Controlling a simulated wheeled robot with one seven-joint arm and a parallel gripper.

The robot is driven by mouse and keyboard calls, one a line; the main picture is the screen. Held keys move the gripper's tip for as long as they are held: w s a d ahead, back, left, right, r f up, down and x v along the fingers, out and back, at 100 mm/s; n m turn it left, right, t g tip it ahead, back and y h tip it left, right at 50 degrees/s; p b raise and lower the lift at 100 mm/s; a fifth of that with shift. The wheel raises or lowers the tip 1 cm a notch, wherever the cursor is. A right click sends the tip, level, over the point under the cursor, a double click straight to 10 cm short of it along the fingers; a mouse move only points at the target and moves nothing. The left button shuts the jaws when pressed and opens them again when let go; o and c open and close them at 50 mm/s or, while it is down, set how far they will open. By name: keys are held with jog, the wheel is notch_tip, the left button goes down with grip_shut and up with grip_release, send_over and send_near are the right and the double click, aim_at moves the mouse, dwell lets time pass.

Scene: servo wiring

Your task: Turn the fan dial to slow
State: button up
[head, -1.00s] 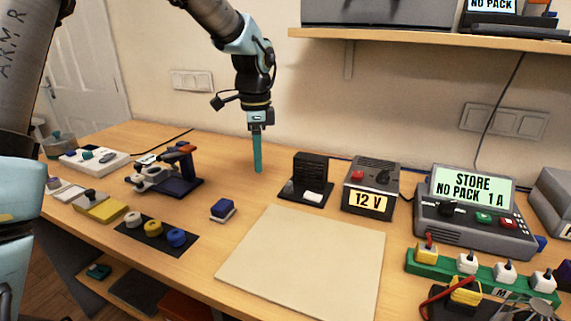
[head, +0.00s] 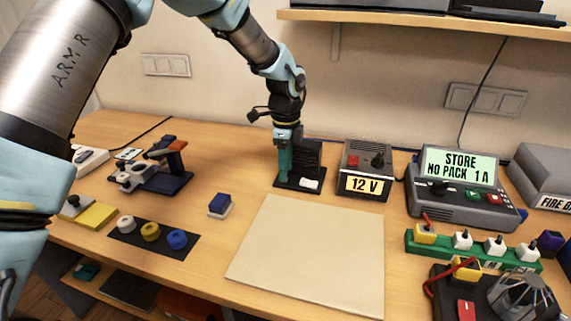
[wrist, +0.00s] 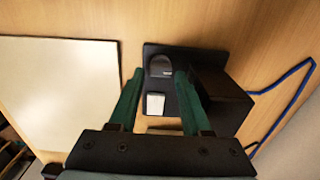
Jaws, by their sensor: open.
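A black box with a ribbed face (head: 308,157), which looks like the fan, stands on a black base plate at the back of the bench. In the wrist view its dark body (wrist: 228,97) is on the right. A dark round knob, which looks like the fan dial (wrist: 160,66), sits on the plate (wrist: 185,55) beside a white block (wrist: 155,103). The dial's setting cannot be read. My gripper (head: 285,173) points down at the plate, its fingers open. In the wrist view the gripper (wrist: 160,74) has the dial between its fingertips; contact cannot be told.
A beige mat (head: 310,255) lies in front with clear top. A 12 V supply (head: 365,162) stands to the right, then a grey unit (head: 465,205) with a lit screen. A blue cable (wrist: 285,83) runs behind the fan. A blue-topped block (head: 220,203) lies left.

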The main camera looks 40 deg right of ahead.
jog(key=shift+f, duration=0.35)
jog(key=shift+c, duration=0.2)
grip_shut()
